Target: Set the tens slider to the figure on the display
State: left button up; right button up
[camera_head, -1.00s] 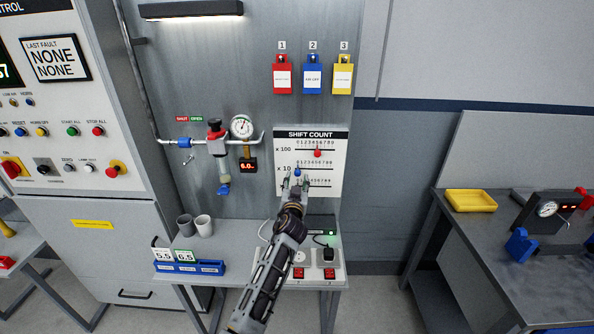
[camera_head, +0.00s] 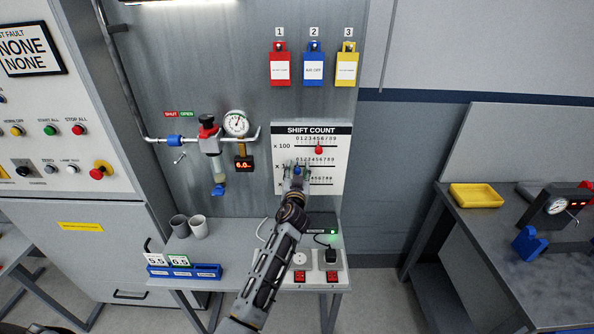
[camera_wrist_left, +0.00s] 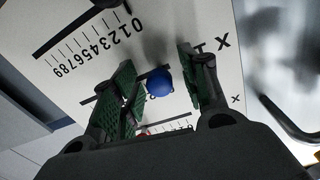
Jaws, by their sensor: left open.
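The white SHIFT COUNT board (camera_head: 334,178) hangs on the grey panel with rows of digits and slider lines. The x 100 row has a red knob (camera_head: 319,150) right of the middle. The tens row, x 10, has a blue knob near its left end; in the left wrist view the blue knob (camera_wrist_left: 159,82) is a round ball. My left gripper (camera_head: 296,169) is at the tens row and hides part of it and the row below. In the left wrist view my open fingers (camera_wrist_left: 160,78) stand either side of the blue knob, apparently without gripping it. My right gripper is out of view.
Left of the board are a valve pipe, a gauge (camera_head: 236,123) and a small red-lit readout (camera_head: 243,164) showing about 6.0. Below is a bench with two cups (camera_head: 198,227), a blue tray (camera_head: 184,273) and switches. Three coloured tags hang above.

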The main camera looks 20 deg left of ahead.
pick_arm(q)
jog(key=shift+c, duration=0.9)
grip_shut()
